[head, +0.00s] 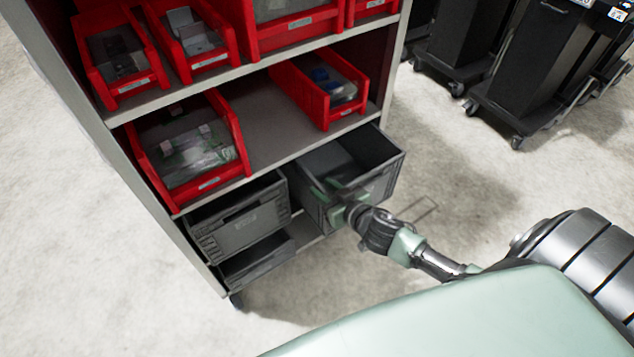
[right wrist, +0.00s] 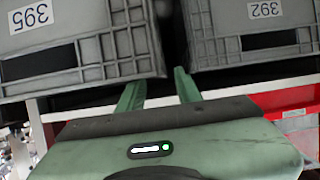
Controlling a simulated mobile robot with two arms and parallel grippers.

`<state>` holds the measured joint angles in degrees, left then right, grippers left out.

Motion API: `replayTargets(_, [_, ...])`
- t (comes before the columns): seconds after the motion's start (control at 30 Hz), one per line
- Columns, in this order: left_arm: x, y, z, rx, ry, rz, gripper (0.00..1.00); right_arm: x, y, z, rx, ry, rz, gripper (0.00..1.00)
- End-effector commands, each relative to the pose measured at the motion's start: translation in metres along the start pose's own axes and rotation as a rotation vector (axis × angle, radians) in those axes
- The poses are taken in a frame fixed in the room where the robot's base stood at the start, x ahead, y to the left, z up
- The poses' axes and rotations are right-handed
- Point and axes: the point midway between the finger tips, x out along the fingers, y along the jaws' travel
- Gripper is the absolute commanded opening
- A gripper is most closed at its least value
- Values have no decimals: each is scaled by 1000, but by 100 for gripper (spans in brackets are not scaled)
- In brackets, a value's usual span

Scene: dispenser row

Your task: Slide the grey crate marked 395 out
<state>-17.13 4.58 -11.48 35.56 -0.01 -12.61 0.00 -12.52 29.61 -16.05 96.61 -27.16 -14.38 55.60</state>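The grey crate marked 395 (right wrist: 85,25) fills the upper left of the right wrist view, its front close to my fingers. By its position it seems to be the right-hand grey crate (head: 378,186) in the head view, which juts out of the shelf and looks empty inside. My right gripper (head: 338,203) is at that crate's front; part of the contact is hard to make out. In the right wrist view its two green fingers (right wrist: 158,88) stand apart near the crate's corner, and I see nothing clamped between them. My left gripper is not in view.
A grey crate marked 392 (right wrist: 262,38) sits beside it across a narrow dark gap. Another grey crate (head: 258,262) is low on the left. Red bins (head: 190,150) fill the shelves above. Black wheeled carts (head: 525,70) stand at upper right. The floor before the rack is clear.

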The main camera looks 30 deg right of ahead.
Motion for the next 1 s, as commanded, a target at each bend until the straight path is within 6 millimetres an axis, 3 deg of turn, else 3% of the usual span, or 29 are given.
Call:
replayTargets(0.23, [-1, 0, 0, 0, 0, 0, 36, -21, 0, 0, 1, -1, 0, 34])
replayTargets(0.77, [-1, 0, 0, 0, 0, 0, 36, -22, 0, 0, 0, 0, 0, 34])
replayTargets(1.0, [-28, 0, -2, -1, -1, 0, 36, -32, 0, -25, 0, 0, 0, 34])
